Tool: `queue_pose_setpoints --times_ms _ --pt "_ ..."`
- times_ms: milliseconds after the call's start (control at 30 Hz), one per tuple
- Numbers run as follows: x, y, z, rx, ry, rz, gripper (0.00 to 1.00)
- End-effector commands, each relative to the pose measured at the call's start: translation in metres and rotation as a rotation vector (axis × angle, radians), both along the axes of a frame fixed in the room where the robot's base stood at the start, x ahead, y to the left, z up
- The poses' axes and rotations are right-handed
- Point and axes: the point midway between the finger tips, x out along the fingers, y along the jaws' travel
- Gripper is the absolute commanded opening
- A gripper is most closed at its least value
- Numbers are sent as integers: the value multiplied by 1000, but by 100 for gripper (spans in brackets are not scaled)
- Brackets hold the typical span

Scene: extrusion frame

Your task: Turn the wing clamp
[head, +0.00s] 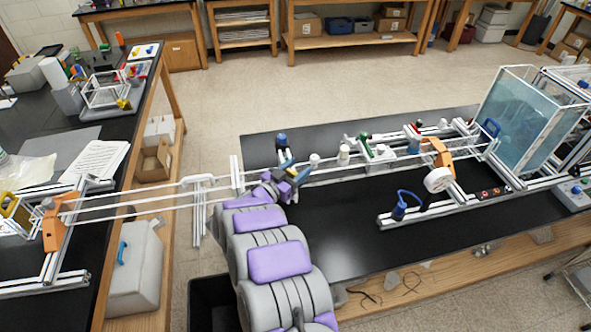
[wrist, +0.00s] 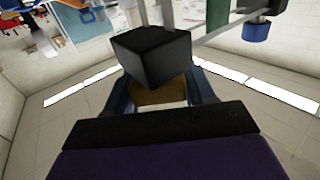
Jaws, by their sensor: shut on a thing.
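My gripper (head: 290,178) is at the near end of the rails over the black bench, at the end of my grey and purple arm. In the wrist view its two dark blue fingers (wrist: 162,95) close on a tan-yellow piece (wrist: 160,94), which I take to be the wing clamp. A black block (wrist: 152,57) stands just beyond and covers part of it. In the head view a small yellow part (head: 302,176) shows beside the fingers. Most of the clamp is hidden, so its turn angle cannot be told.
A blue-topped post (head: 282,140) stands just behind my gripper. Rails run left to an orange bracket (head: 53,228) and right to another (head: 443,156) near a water tank (head: 515,115). A white gauge (head: 438,179) stands at the right. Bare black bench (head: 345,235) lies in front.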

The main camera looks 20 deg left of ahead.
Motion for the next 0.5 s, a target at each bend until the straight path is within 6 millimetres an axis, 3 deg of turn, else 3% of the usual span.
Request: queue_pose_setpoints --times_ms 500 --pt "-1 1 1 0 -2 -120 23"
